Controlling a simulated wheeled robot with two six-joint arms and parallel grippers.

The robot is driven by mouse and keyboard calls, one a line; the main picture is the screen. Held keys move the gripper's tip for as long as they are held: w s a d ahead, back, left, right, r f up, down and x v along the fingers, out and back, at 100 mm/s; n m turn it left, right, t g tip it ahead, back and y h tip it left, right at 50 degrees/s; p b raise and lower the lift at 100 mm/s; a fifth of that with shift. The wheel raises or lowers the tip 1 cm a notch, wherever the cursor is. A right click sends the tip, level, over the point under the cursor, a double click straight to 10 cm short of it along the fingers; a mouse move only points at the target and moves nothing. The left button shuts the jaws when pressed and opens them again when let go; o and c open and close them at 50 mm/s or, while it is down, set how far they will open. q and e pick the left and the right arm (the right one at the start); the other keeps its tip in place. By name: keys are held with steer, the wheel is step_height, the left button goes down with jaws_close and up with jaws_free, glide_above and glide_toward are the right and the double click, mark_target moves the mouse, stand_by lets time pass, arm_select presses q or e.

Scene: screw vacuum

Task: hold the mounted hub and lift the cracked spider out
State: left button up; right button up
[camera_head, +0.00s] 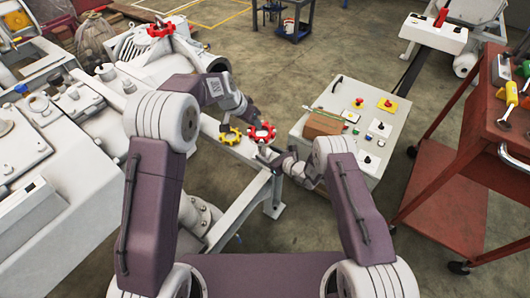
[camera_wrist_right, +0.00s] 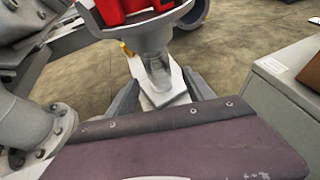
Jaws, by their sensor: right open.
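A red toothed hub (camera_head: 262,132) sits on a grey round base on the pale frame. A yellow spider (camera_head: 229,136) lies to its left; whether it is cracked is too small to tell. Another red hub (camera_head: 160,30) is on the machine at the back. My left gripper (camera_head: 245,112) is just above and left of the near red hub; its fingertips are unclear. My right gripper (camera_head: 283,160) is open, low and right of that hub. In the right wrist view, the red hub (camera_wrist_right: 125,10) is cut by the top edge above its grey base. I see no spider inside it.
A grey control cabinet (camera_head: 375,120) with buttons and a brown block (camera_head: 322,124) stands right of the right gripper. A red tool cart (camera_head: 460,150) is farther right. Pale machinery (camera_head: 60,140) fills the left.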

steer(key=shift+x, duration=2.15)
jaws_close()
